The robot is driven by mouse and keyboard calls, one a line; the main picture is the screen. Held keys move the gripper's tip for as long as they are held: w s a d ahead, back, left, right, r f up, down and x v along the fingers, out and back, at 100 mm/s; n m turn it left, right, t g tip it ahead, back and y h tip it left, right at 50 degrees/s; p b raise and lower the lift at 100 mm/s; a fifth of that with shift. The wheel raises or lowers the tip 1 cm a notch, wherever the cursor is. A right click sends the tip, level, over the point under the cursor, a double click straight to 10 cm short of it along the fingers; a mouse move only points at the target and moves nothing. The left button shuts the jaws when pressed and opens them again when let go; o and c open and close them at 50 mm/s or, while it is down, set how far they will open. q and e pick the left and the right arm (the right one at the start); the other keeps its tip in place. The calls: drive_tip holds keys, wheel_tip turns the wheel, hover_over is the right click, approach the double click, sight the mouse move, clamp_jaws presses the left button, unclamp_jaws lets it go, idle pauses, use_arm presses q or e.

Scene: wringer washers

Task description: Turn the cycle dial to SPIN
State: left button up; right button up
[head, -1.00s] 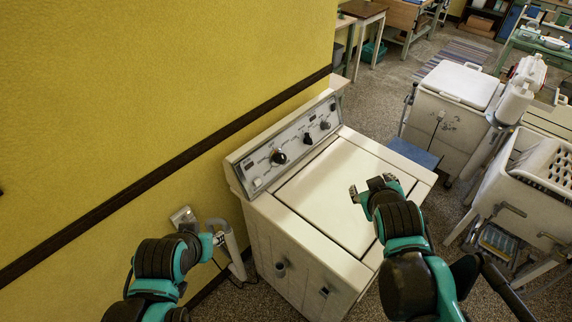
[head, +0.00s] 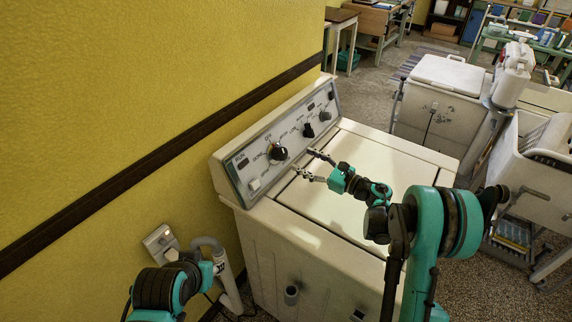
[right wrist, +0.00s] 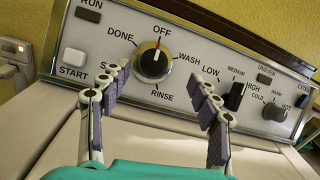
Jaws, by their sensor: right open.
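The cycle dial (head: 277,152) is a black knob on the washer's control panel (head: 240,165). In the right wrist view the cycle dial (right wrist: 153,63) has a red mark pointing up at OFF. Around it are DONE, WASH, RINSE and a label starting with S, mostly hidden by a finger. My right gripper (head: 315,165) is open in front of the panel, just right of the dial. In the right wrist view its fingers (right wrist: 158,105) stand apart below and either side of the dial, not closed on it. My left arm shows at lower left; its gripper is not clearly visible.
The white washer lid (head: 390,165) lies flat below my right gripper. A yellow wall (head: 130,80) stands behind. Other washers (head: 440,105) stand at right.

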sight(284, 155)
drive_tip(key=shift+a+f+n, duration=0.2)
drive_tip(key=shift+f+n, duration=0.2)
drive_tip(key=shift+f, duration=0.4)
drive_tip(key=shift+w+a, duration=0.1)
drive_tip(key=shift+a, duration=0.25)
drive_tip(key=b+x, duration=0.1)
drive_tip(key=x, duration=0.5)
drive_tip(key=shift+w+a+r, duration=0.1)
drive_tip(key=shift+w+a, duration=0.1)
drive_tip(key=shift+a, duration=0.1)
drive_tip(key=c, duration=1.2)
